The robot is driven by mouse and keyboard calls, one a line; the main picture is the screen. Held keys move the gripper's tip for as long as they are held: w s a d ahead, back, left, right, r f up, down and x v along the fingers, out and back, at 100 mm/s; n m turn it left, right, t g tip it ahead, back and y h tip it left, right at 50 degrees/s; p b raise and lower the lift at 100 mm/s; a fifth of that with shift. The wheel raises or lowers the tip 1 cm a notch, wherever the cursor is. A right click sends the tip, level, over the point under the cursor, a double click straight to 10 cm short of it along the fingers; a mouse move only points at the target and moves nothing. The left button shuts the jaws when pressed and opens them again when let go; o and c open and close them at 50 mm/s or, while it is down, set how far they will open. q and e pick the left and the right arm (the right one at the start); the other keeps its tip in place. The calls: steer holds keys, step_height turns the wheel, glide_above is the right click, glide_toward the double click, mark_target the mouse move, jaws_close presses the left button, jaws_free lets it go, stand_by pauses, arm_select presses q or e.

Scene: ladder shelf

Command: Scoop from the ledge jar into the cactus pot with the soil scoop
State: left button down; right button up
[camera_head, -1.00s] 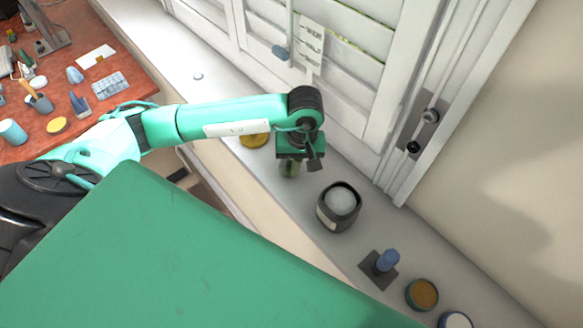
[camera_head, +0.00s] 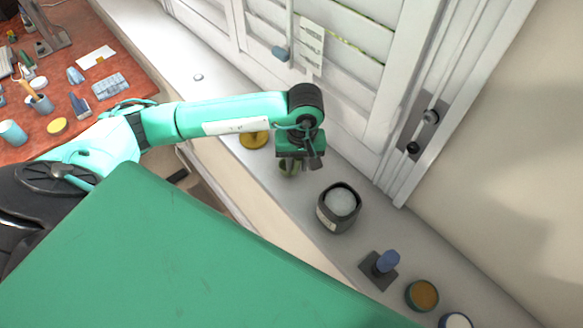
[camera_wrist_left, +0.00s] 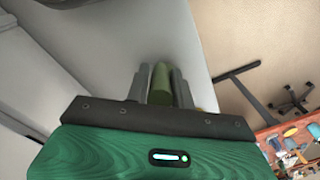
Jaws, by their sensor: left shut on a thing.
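My left gripper (camera_head: 291,166) hangs over the pale ledge, fingers pointing down. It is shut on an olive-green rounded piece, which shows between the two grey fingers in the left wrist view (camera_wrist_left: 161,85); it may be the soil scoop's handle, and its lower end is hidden. A dark squarish jar with a pale label and whitish fill (camera_head: 342,201) stands on the ledge to the right of the gripper, apart from it. I cannot tell which thing is the cactus pot. My right gripper is not in view.
A yellow round thing (camera_head: 254,140) lies behind my left arm. A blue piece on a dark base (camera_head: 388,262), a brown-filled tin (camera_head: 422,295) and a white-topped tin (camera_head: 456,321) line the ledge at right. White shutters (camera_head: 340,90) rise behind. A cluttered red desk (camera_head: 75,140) is at left.

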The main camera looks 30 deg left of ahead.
arm_select(q)
steer(key=shift+r, duration=1.05)
steer(key=shift+r+p, duration=0.55)
steer(key=shift+r, duration=2.5)
